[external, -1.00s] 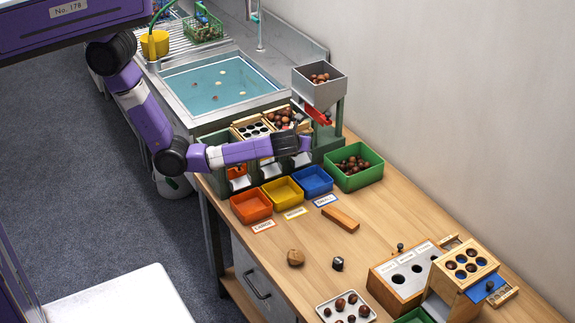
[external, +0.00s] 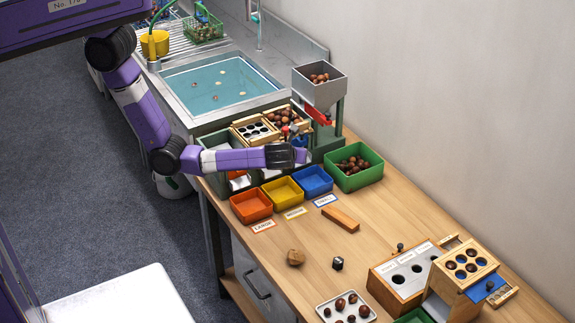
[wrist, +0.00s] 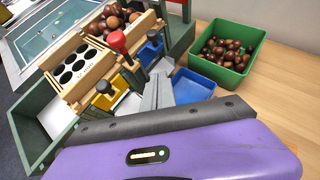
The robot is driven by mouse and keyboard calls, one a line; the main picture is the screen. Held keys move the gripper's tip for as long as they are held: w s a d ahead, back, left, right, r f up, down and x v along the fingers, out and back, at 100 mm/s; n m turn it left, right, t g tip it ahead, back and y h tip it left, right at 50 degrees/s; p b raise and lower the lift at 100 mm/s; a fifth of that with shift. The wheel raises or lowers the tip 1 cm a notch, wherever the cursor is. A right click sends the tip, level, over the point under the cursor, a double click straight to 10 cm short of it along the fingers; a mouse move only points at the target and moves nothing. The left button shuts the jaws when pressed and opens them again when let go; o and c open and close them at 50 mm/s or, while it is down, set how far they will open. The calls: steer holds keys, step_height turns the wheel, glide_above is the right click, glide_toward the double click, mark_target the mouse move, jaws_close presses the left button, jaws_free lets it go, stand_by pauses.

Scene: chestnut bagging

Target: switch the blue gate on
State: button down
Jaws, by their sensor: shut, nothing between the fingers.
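The blue gate's knob (wrist: 154,38) shows in the wrist view on the front of the wooden sorter, right of a red-topped lever (wrist: 118,42) and a yellow block (wrist: 103,87). A blue part also shows just above my wrist in the external view (external: 299,141). My gripper (wrist: 159,82) is shut and empty. Its fingertips point at the sorter front, a little below the blue knob and apart from it in the picture. I cannot tell the depth gap. My arm hides the lower sorter front in the external view.
Orange (external: 251,217), yellow (external: 283,205) and blue (external: 313,193) trays stand before the sorter. A green bin (external: 357,182) of chestnuts stands to their right. A hopper (external: 319,97) rises behind.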

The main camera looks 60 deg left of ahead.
steer(key=v, duration=0.6)
stand_by(0.6)
steer(key=w+d+r+n+t+h, duration=0.2)
steer(key=w+d+n+t+h, duration=0.1)
steer(key=w+d+h, duration=0.4)
steer(key=s+a+r+n+t, duration=0.1)
steer(key=s+a+n, duration=0.7)
steer(key=s, duration=0.4)
steer(key=s+a+r+n+t, duration=0.1)
steer(key=s+a+r+n, duration=0.1)
steer(key=s+a+n, duration=0.6)
steer(key=s+a+r+n+t+h, duration=0.1)
steer(key=s+a+r+n, duration=0.1)
steer(key=s+a+n, duration=0.6)
steer(key=s+a, duration=0.4)
steer(key=s, duration=0.4)
steer(key=shift+s+a+t, duration=0.2)
steer(key=shift+s+t, duration=0.2)
